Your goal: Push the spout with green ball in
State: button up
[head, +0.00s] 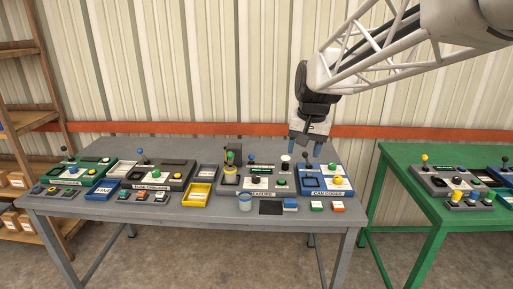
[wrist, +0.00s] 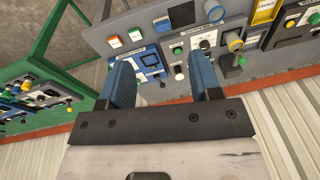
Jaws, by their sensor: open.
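In the wrist view, the yellow fitting (wrist: 234,42) with a green ball (wrist: 242,61) lies beyond and right of the right finger. My gripper (head: 305,150) hangs above the back of the table, right of the green ball, over the gap near the blue panel. In the wrist view my gripper (wrist: 162,72) is open with nothing between its blue fingers.
The blue panel (head: 312,185) stands at the right end of the grey table (head: 80,205). A yellow tray (head: 197,195) and a light-blue cup (head: 245,202) stand nearby. A green table (head: 425,220) is at right.

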jog(key=w+a+f, duration=0.2)
jog(key=w+a, duration=0.3)
jog(key=w, duration=0.4)
jog(key=w+a+f, duration=0.1)
jog(key=w+a, duration=0.4)
jog(key=w, duration=0.4)
jog(key=m+g+y, duration=0.1)
send_over(230, 152)
jog(key=d, duration=0.2)
notch_tip(230, 152, down, 10)
jog(key=shift+w+a+r, duration=0.15)
jog(key=shift+a+r, duration=0.05)
jog(key=shift+w+a+f, duration=0.1)
jog(key=shift+a+f, duration=0.15)
jog(key=shift+f, duration=1)
jog(key=shift+s+a+f, duration=0.1)
jog(key=shift+a+f, duration=0.15)
jog(key=shift+f, duration=1.05)
jog(key=shift+w+a+f, duration=0.1)
jog(key=shift+a+f, duration=0.15)
jog(key=shift+f, duration=1)
